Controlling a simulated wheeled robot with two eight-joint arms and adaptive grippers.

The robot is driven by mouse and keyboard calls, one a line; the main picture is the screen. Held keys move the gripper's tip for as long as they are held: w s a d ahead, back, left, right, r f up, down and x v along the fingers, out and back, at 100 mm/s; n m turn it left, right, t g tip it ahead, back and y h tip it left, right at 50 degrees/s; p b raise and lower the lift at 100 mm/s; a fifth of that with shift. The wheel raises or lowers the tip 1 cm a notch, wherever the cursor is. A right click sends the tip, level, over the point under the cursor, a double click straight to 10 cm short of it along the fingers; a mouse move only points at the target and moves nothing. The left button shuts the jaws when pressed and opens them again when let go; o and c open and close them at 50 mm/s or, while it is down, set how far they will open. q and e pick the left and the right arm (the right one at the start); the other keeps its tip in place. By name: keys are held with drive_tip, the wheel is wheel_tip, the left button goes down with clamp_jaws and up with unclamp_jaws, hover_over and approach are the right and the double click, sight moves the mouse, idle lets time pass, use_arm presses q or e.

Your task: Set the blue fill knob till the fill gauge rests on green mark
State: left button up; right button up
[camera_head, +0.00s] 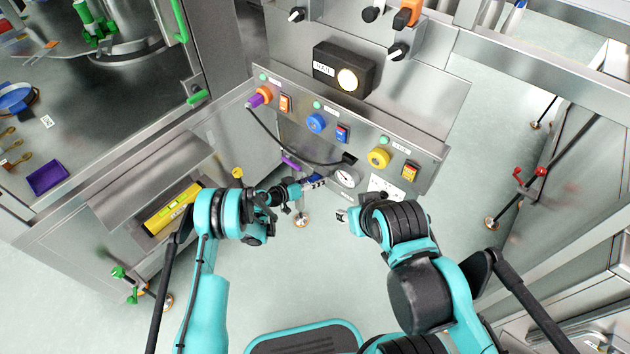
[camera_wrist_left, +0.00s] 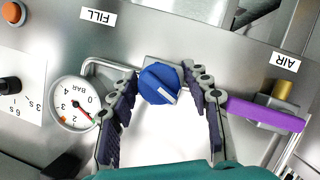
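The blue fill knob (camera_wrist_left: 160,84) is on the grey panel in the left wrist view, with a white pointer line toward the lower right. My left gripper (camera_wrist_left: 160,112) is open, with one finger on each side of the knob; firm contact does not show. The round white fill gauge (camera_wrist_left: 75,104), marked BAR, sits left of the knob. Its needle points to the lower right, near a small green mark; exact alignment is too small to tell. In the head view the left gripper (camera_head: 313,182) is beside the gauge (camera_head: 345,177). My right gripper (camera_head: 342,214) is lower right, its fingers mostly hidden.
A purple lever (camera_wrist_left: 265,114) under the AIR label is close to the right finger. An orange knob (camera_wrist_left: 12,13) is at the upper left.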

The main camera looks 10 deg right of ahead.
sight(310, 182)
use_arm(q)
drive_tip(key=v, duration=0.7)
drive_tip(key=shift+s+a, duration=0.1)
drive_tip(key=shift+a, duration=0.15)
idle(0.6)
